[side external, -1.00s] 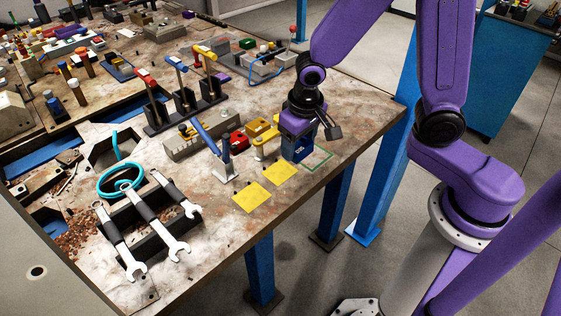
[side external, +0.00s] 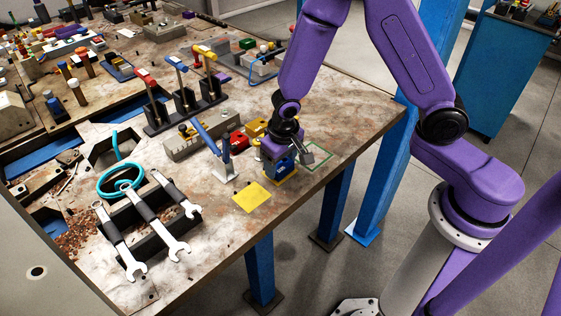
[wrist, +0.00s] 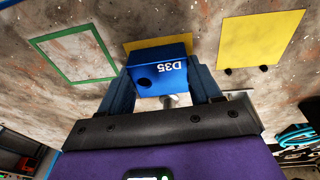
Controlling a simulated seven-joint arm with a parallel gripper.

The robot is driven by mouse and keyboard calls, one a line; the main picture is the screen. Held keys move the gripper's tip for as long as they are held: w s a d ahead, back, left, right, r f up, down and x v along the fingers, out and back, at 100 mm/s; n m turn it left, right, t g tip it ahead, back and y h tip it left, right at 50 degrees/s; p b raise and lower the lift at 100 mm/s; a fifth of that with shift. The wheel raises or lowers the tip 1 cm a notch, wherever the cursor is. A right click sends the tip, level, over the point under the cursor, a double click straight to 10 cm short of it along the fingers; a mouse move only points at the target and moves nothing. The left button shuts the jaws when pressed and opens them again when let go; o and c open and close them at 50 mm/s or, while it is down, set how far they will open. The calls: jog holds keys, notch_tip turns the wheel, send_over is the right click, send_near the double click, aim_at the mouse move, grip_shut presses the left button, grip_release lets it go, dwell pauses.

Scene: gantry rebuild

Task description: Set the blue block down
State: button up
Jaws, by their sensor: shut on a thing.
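The blue block (wrist: 160,72), marked D35 with a dark round hole, is between the two fingers of my gripper (wrist: 162,90) in the wrist view. My gripper is shut on it. In the side external view my gripper (side external: 280,163) and the block (side external: 281,168) are over a yellow square whose edge (side external: 289,180) shows beside the block. Part of that yellow square (wrist: 150,43) also shows behind the block in the wrist view. I cannot tell whether the block touches the surface.
A second yellow square (side external: 251,197) lies bare to the left. A green outlined square (side external: 318,157) lies empty to the right. Wrenches (side external: 156,218) lie on a dark rack at the front left.

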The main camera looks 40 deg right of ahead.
aim_at(283, 170)
jog(key=o, duration=1.4)
jog(key=shift+f, duration=0.1)
jog(key=r, duration=0.4)
jog(key=s+r, duration=0.1)
jog(key=r, duration=0.3)
jog(key=s+a+r, duration=0.1)
jog(key=r, duration=0.3)
jog(key=s+d+r+n, duration=0.1)
jog(key=s+d+n, duration=0.1)
jog(key=s+n, duration=0.2)
jog(key=s+d+r+n+g, duration=0.1)
jog(key=s+n, duration=0.3)
jog(key=s, duration=0.7)
jog(key=s+d+r+n+y, duration=0.1)
jog(key=s+d+r+n, duration=0.2)
jog(key=s, duration=0.4)
jog(key=shift+s+d+r+n+g, duration=0.15)
jog(key=shift+s+d+n+g, duration=0.2)
jog(key=shift+n, duration=0.45)
